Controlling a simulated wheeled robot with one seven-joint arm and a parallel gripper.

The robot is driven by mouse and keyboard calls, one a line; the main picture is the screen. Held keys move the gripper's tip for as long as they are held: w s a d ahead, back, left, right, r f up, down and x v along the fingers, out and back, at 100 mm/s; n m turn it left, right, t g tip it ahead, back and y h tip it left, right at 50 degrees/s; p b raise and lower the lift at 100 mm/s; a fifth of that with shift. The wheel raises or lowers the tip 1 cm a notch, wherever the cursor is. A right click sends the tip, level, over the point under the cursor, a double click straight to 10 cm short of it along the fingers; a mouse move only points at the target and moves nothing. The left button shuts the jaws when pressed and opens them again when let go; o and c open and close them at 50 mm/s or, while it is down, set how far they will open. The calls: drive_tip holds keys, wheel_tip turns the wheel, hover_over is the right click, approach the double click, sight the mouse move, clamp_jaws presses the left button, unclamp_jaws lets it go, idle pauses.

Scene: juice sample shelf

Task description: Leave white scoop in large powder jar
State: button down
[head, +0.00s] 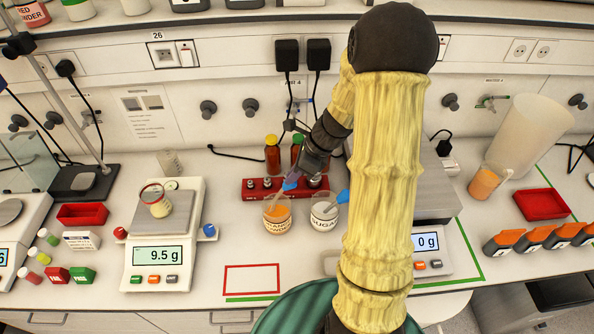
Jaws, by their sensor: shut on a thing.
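A glass jar of orange powder (277,216) stands on the bench just in front of the red rack. Its label is only partly legible. A pale scoop (275,198) leans up and right out of its mouth. My gripper (292,181) is above this jar, shut on the scoop's upper end, where a blue patch shows. Whether the scoop's bowl touches the powder cannot be told. A sugar jar (323,213) stands close on the right, with a blue-handled scoop (343,196) leaning in it. My arm passes close to its right side.
A red rack (257,190) with small bottles stands behind the jars. A left scale (165,252) reads 9.5 g and bears a small jar (157,204). A second scale (432,243) is partly behind my arm. A red-outlined area (251,279) in front is empty.

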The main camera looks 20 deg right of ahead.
drive_tip(key=shift+f+b, duration=1.85)
drive_tip(key=shift+f, duration=0.75)
drive_tip(key=c, duration=1.4)
unclamp_jaws()
drive_tip(key=shift+c, duration=0.2)
drive_tip(key=shift+d+r, duration=0.1)
drive_tip(key=shift+r, duration=0.05)
drive_tip(key=b+v, duration=0.1)
drive_tip(key=v, duration=1.6)
drive_tip(key=shift+s+r, duration=0.1)
drive_tip(key=shift+r, duration=0.05)
wheel_tip(320, 180, up, 7)
drive_tip(key=d+p, duration=0.2)
drive_tip(key=p, duration=0.5)
drive_tip(key=shift+s, duration=0.4)
